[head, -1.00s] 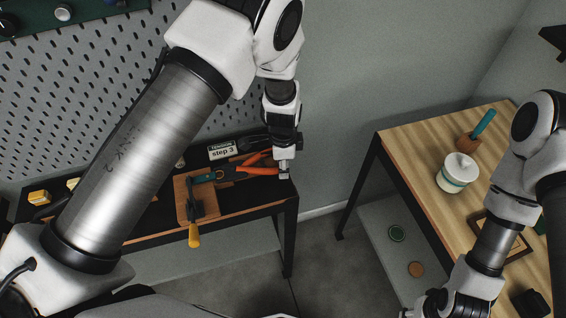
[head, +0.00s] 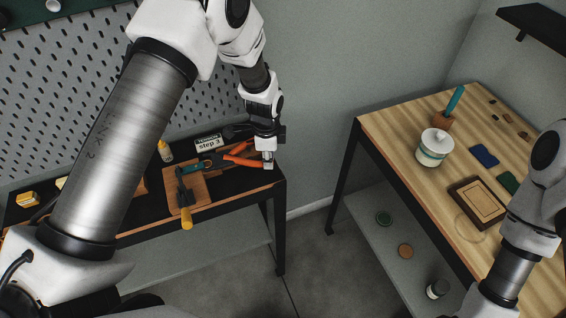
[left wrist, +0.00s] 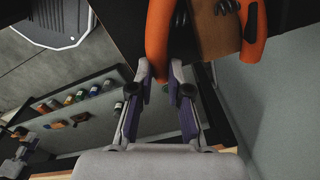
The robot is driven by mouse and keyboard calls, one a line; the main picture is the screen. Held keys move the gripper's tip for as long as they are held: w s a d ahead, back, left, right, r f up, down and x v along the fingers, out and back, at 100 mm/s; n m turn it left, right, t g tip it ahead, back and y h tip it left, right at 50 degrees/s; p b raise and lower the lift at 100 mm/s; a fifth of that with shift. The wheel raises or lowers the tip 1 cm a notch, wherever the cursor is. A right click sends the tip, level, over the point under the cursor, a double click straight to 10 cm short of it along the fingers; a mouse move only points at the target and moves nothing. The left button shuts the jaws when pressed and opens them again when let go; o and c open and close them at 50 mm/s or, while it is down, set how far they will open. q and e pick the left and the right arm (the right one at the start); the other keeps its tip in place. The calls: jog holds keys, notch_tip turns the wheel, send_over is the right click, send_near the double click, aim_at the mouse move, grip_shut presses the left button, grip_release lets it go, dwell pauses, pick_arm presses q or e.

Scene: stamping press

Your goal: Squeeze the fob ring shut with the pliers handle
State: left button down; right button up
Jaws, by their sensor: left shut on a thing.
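The pliers (head: 240,160), with orange handles and a dark green head, lie on a wooden board (head: 200,193) at the bench's right end. My left gripper (head: 268,161) is at the end of the near orange handle. In the left wrist view, my left gripper (left wrist: 161,72) has its fingers on either side of the end of one orange handle (left wrist: 158,38) and is shut on it. The other orange handle (left wrist: 254,32) stands apart, outside the fingers. The fob ring is too small or hidden to make out. My right gripper is out of the picture.
A clamp with a yellow handle (head: 186,222) stands at the board's front edge. A "step 3" sign (head: 208,143) is behind the pliers. A wooden table (head: 400,122) with a white jar (head: 434,148) stands to the right, across a floor gap.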

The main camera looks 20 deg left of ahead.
pick_arm(q)
jog(key=shift+s+d, duration=0.1)
jog(key=shift+s, duration=0.45)
jog(key=shift+w+f, duration=0.1)
jog(key=c, duration=1.3)
grip_release()
jog(key=shift+o, duration=0.9)
notch_tip(320, 180, up, 12)
jog(key=shift+s, duration=0.2)
